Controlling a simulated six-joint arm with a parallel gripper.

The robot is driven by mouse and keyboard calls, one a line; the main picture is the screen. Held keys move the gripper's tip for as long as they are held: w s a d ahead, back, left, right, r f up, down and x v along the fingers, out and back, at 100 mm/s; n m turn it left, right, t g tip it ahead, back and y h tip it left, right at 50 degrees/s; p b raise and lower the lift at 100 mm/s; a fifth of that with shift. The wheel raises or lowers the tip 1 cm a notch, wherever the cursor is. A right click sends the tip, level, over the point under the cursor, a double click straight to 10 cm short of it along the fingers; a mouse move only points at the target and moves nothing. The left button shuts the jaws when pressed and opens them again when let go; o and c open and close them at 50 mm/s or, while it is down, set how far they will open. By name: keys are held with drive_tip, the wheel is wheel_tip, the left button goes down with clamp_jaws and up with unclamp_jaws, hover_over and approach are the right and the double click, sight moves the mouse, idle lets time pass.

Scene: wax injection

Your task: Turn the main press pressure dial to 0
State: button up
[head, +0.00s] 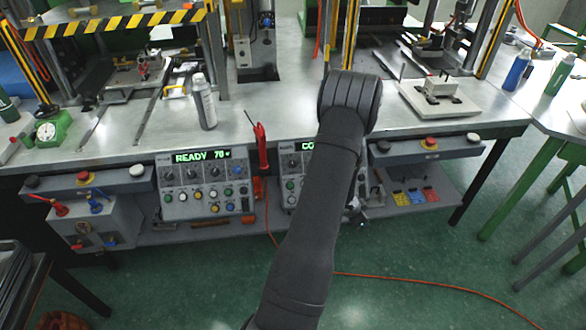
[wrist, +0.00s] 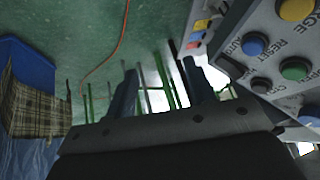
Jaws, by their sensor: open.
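Two grey control panels hang at the bench's front edge in the head view. The left panel (head: 205,186) has a green display reading "READY 70", a row of dark dials (head: 191,174) under it, and coloured buttons below. The right panel (head: 288,172) shows "CO" on its display, with one dark dial (head: 293,163) clear; my arm covers most of the rest. I cannot tell which dial is the main press pressure dial. My gripper (wrist: 160,88) is open and empty in the wrist view, beside and apart from a button panel (wrist: 285,55). No dial shows clearly between the fingers.
A red-handled tool (head: 261,145) hangs between the panels. An orange hose (head: 420,283) crosses the green floor.

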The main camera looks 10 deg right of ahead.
drive_tip(key=s+n+h, duration=0.1)
drive_tip(key=s+n, duration=0.1)
drive_tip(key=n+t+y, duration=0.7)
drive_tip(key=n+t, duration=0.6)
drive_tip(key=t, duration=0.2)
approach(293, 165)
drive_tip(key=w, duration=0.8)
drive_tip(key=shift+w+a, duration=0.1)
drive_tip(key=shift+w, duration=0.15)
drive_tip(key=shift+c, duration=0.4)
drive_tip(key=c, duration=0.9)
